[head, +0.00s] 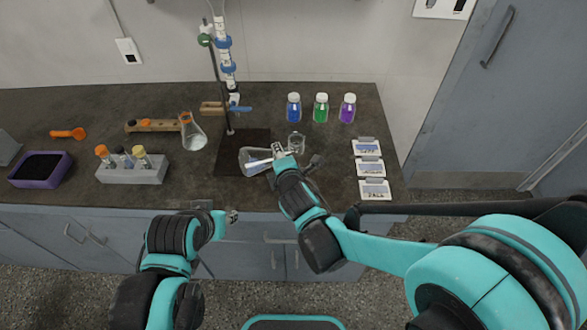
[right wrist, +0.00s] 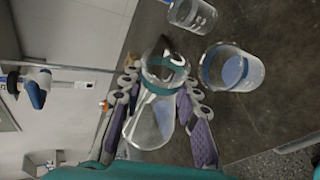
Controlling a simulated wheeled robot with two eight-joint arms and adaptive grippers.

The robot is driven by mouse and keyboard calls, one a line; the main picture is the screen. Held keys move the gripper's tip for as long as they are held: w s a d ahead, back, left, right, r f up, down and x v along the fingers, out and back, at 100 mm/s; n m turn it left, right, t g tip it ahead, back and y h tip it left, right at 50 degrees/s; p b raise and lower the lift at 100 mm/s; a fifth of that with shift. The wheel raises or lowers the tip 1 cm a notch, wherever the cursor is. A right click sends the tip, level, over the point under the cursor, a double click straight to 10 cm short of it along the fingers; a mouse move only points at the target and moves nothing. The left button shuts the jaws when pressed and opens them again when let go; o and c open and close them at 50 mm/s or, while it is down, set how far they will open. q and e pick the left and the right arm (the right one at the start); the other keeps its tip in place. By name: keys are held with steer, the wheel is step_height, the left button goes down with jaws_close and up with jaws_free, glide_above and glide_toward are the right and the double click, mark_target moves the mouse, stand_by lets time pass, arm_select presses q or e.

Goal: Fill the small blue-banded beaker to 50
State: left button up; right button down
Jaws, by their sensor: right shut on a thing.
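My right gripper (head: 281,152) is over the counter right of the stand; in the right wrist view its purple-padded fingers (right wrist: 158,115) are shut on a tilted clear glass vessel (right wrist: 150,125) with a teal band near its mouth. A clear beaker with a blue band (right wrist: 230,68) stands close by, apart from the fingers. Part of another clear beaker (right wrist: 192,14) shows at the top edge. In the head view a small clear beaker (head: 296,143) stands behind the gripper, and clear glass (head: 250,161) shows left of it. Fill levels are unreadable. My left gripper (head: 231,216) is at the counter's front edge.
A burette stand (head: 215,75) and a conical flask (head: 193,135) are left of my right gripper. Blue (head: 293,108), green (head: 321,108) and purple (head: 347,109) bottles stand behind. Labelled cards (head: 369,168) lie right. A tube rack (head: 132,172) and purple tray (head: 40,169) are left.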

arm_select(q)
steer(key=shift+s+d+f, duration=0.1)
steer(key=shift+d+f, duration=0.05)
steer(key=shift+d, duration=0.25)
steer(key=shift+s+d+f, duration=0.1)
steer(key=shift+d, duration=0.3)
arm_select(e)
steer(key=shift+r+m+y, duration=0.15)
steer(key=shift+m+y, duration=0.25)
stand_by(0.5)
